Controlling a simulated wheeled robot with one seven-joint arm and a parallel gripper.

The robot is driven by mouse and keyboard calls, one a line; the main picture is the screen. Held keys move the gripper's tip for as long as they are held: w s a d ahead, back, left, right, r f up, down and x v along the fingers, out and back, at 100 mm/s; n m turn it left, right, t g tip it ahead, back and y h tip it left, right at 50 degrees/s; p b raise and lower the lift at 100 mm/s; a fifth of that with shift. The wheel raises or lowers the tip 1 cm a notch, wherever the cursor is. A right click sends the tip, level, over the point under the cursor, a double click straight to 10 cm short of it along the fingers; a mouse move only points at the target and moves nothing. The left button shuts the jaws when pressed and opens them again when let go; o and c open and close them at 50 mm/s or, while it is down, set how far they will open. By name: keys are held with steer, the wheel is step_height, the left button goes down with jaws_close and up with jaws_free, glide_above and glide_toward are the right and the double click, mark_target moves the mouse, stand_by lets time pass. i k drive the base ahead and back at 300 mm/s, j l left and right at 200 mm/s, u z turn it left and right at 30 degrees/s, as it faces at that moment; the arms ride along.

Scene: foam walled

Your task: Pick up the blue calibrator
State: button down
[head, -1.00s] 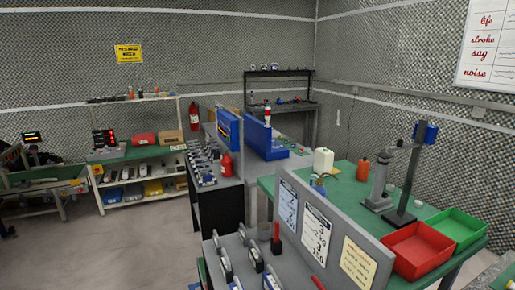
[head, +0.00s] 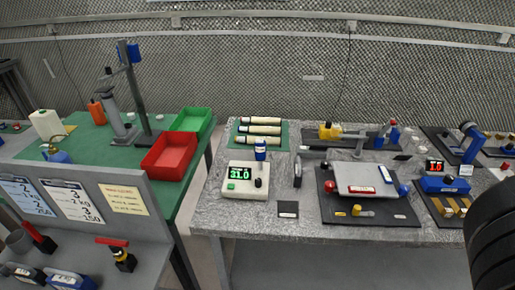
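Several blue things could be the blue calibrator, and I cannot tell which one it is. A small blue cylinder (head: 260,149) stands upright at the back of a white meter (head: 243,184) with a lit green display, on the grey stone-topped table (head: 215,214). A blue box-shaped device (head: 445,186) with a red display sits further right on a dark plate. A small blue upright piece (head: 394,136) stands at the back of the same table. My gripper is not in view.
A dark ribbed rounded form, perhaps part of my arm, covers the lower right corner. The green table (head: 88,143) at left holds a red bin (head: 170,157) and a green bin (head: 193,121). A grey partition with notices (head: 90,196) stands in front. Floor shows between the tables.

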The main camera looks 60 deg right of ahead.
mark_target(260, 149)
steer(key=i+j, duration=0.35)
steer(key=j, duration=0.15)
steer(key=i+j, duration=0.35)
steer(key=j, duration=0.15)
steer(key=z, duration=0.4)
steer(key=j+z, duration=0.15)
steer(key=z, duration=0.3)
steer(key=i+j+z, duration=0.1)
steer(key=z, duration=0.7)
